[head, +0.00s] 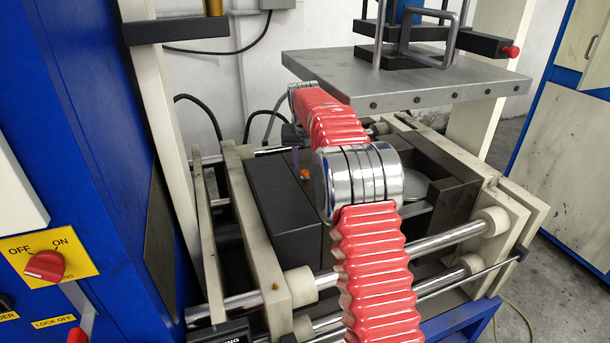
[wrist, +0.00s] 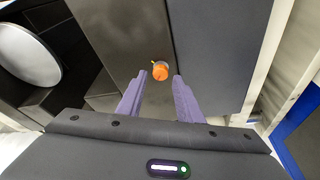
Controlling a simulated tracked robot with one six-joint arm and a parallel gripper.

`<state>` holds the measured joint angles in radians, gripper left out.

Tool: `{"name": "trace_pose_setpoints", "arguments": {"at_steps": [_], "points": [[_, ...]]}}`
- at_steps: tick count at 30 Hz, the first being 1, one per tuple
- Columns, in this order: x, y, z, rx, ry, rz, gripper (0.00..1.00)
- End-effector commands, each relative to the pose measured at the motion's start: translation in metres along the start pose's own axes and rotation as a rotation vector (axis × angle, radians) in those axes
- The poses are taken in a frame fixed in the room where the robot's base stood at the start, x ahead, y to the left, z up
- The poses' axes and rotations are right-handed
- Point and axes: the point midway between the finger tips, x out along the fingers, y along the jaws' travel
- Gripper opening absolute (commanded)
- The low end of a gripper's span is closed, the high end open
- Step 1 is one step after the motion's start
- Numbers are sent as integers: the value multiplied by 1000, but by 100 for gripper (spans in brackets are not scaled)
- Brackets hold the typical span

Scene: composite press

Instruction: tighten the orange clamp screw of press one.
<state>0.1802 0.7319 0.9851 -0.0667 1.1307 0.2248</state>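The orange clamp screw (wrist: 160,71) shows in the wrist view, on top of a dark block (wrist: 140,50), with a small yellow mark at its upper left side. My gripper (wrist: 159,77) is open, with its two purple fingers apart. The screw appears between and slightly beyond the fingertips; I cannot tell any contact, and the height gap is unclear. In the head view the orange screw (head: 305,174) is small, on the dark block left of my arm's silver joint.
A grey plate (head: 400,83) hangs above the press at the back right. Steel guide rods (head: 440,240) run across the front. A white upright (head: 160,130) and a blue cabinet with a red OFF/ON switch (head: 46,266) stand at left. A round disc (wrist: 28,53) lies left of the block.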

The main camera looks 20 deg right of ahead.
Motion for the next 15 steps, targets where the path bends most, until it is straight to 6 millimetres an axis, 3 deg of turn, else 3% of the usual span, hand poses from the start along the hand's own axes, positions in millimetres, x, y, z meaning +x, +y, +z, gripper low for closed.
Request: {"name": "trace_pose_setpoints", "arguments": {"at_steps": [15], "points": [[20, 0, 7, 1, -2, 1, 33]]}}
